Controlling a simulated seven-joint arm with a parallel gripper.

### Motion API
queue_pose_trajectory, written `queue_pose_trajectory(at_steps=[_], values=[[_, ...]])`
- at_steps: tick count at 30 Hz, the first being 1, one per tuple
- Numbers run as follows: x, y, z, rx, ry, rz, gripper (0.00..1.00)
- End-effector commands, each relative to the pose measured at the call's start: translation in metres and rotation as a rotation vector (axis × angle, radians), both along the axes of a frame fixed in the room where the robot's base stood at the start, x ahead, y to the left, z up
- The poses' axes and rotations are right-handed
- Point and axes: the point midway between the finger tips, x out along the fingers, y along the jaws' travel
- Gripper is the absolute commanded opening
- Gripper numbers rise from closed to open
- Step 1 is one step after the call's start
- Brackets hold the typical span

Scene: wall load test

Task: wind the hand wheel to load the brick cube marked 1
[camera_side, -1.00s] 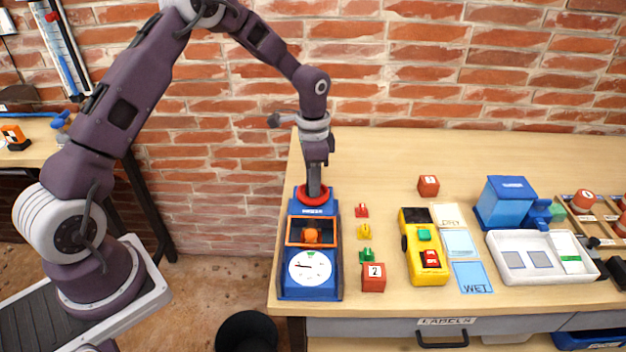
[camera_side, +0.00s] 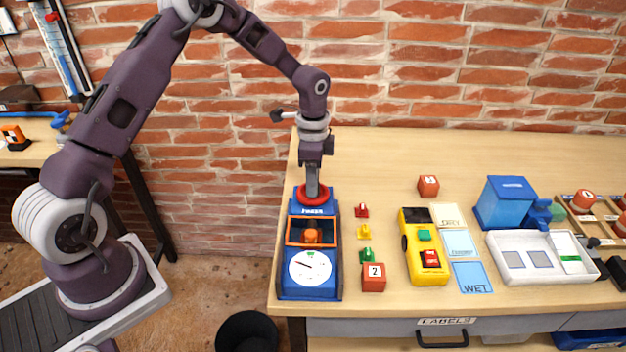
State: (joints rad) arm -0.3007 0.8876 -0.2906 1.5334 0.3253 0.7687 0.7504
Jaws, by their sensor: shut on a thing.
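The blue press (camera_side: 291,270) stands at the left end of the bench, with a white dial (camera_side: 310,267) on its front. The red hand wheel (camera_side: 312,195) is on top at its back. My gripper (camera_side: 312,190) points down and is shut on the wheel's middle; its fingertips are partly hidden. An orange-red block (camera_side: 311,236) sits inside the press's orange frame (camera_side: 290,232); I cannot read a mark on it. A brick cube marked 2 (camera_side: 373,278) stands right of the press. Another brick cube (camera_side: 428,186) stands farther back, its mark hard to read.
Small red (camera_side: 361,210), yellow (camera_side: 363,231) and green (camera_side: 365,254) pieces lie just right of the press. A yellow device (camera_side: 424,250), label cards (camera_side: 460,243), a blue box (camera_side: 503,203) and a white tray (camera_side: 540,275) stand farther right. The back middle of the bench is clear.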

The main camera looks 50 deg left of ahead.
Motion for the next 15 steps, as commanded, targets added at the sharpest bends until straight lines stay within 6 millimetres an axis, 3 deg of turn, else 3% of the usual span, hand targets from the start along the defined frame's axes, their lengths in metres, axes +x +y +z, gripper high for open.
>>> queue_pose_trajectory(at_steps=[2, 3, 6, 15], values=[[0.0005, 0.0005, 0.0011, 0.001, -0.002, 0.001, 0.0], [0.0005, 0.0005, 0.001, 0.001, -0.002, 0.001, 0.34], [0.0004, 0.0005, 0.0008, 0.001, -0.002, 0.002, 0.52], [0.0003, 0.0003, 0.0019, 0.001, -0.001, 0.002, 0.52]])
